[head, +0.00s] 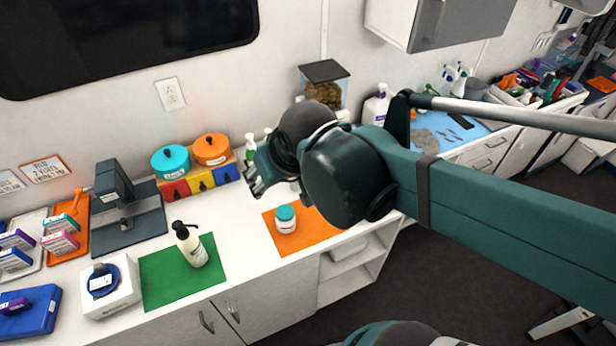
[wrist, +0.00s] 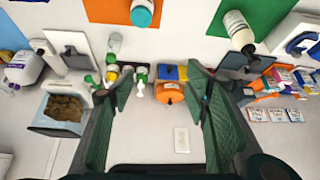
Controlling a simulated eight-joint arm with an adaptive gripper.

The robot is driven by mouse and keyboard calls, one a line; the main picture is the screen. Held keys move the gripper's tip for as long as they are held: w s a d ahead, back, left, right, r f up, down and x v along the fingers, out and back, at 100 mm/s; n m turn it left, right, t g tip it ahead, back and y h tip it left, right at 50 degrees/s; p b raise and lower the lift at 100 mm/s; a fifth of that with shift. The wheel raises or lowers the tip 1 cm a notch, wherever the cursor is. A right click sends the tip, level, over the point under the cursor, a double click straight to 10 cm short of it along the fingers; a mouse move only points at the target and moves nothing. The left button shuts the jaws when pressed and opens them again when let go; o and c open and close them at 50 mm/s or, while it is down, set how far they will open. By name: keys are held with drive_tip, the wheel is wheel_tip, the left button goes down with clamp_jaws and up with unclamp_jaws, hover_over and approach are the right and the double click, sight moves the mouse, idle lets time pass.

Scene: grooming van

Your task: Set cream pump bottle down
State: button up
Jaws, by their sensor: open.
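The cream pump bottle (head: 192,245) with a black pump stands upright on the green mat (head: 158,281) on the white counter. In the wrist view the bottle (wrist: 236,28) shows near the top right, on the green mat (wrist: 272,10). My gripper (head: 258,172) is above the back of the counter, to the right of and behind the bottle, well apart from it. In the wrist view its two fingers (wrist: 155,95) are spread wide with nothing between them.
An orange mat (head: 304,241) with a teal-lidded jar (head: 285,219) lies right of the green mat. Teal and orange pots (head: 211,150) stand at the back. A white box (head: 110,289) and grey scale-like device (head: 118,200) stand left. Bare counter lies between the mats.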

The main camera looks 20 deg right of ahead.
drive_tip(key=s+d+r+m, duration=0.1)
drive_tip(key=s+d, duration=0.3)
drive_tip(key=d, duration=0.3)
drive_tip(key=shift+s+t+h, duration=0.25)
drive_tip(key=shift+t+h, duration=0.15)
drive_tip(key=shift+d, duration=0.1)
wheel_tip(320, 180, down, 7)
drive_tip(key=b, duration=0.7)
idle(0.9)
